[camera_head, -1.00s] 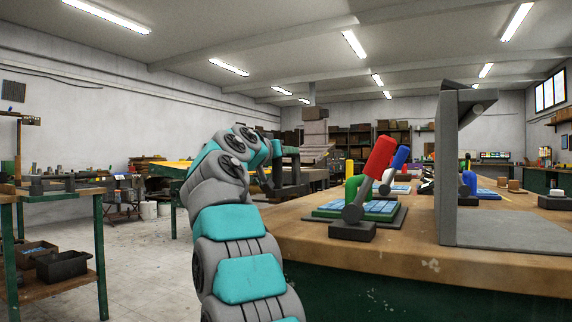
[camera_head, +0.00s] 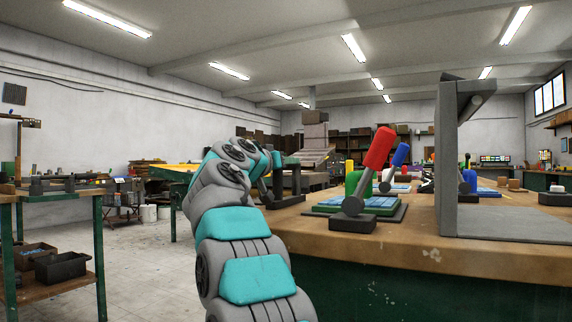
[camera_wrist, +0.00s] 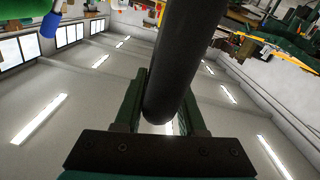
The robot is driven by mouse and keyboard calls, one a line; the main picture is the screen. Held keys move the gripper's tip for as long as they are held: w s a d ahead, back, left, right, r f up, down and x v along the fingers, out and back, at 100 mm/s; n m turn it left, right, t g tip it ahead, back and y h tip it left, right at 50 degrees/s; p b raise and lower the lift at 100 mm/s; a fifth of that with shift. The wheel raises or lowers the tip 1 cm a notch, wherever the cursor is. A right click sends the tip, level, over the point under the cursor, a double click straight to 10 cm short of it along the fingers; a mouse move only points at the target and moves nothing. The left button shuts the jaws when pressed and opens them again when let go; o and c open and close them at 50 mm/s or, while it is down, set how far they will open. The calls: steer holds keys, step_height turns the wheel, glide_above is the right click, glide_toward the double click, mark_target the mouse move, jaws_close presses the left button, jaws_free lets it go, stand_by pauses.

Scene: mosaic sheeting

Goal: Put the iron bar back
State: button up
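A dark round iron bar (camera_wrist: 176,60) runs from the top of the wrist view down between the two green fingers of my gripper (camera_wrist: 163,85). Its rounded end is near the gripper's base plate, and both fingers appear to press against its sides. In the head view, my gripper (camera_head: 283,180) is beyond my teal and grey arm, by the left edge of the workbench (camera_head: 400,250). Its fingers are too small and dark there to show the hold on the bar clearly.
On the bench, a red-handled lever (camera_head: 377,148) stands near a blue-topped block (camera_head: 335,205). A tall grey stand (camera_head: 448,165) rises to the right, with a grey cylinder near its top. A side table (camera_head: 60,193) is at far left, with open floor between.

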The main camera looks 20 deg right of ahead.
steer(key=o, duration=0.3)
steer(key=shift+r, duration=0.1)
steer(key=b+v, duration=0.1)
steer(key=v, duration=1.1)
steer(key=shift+b, duration=0.3)
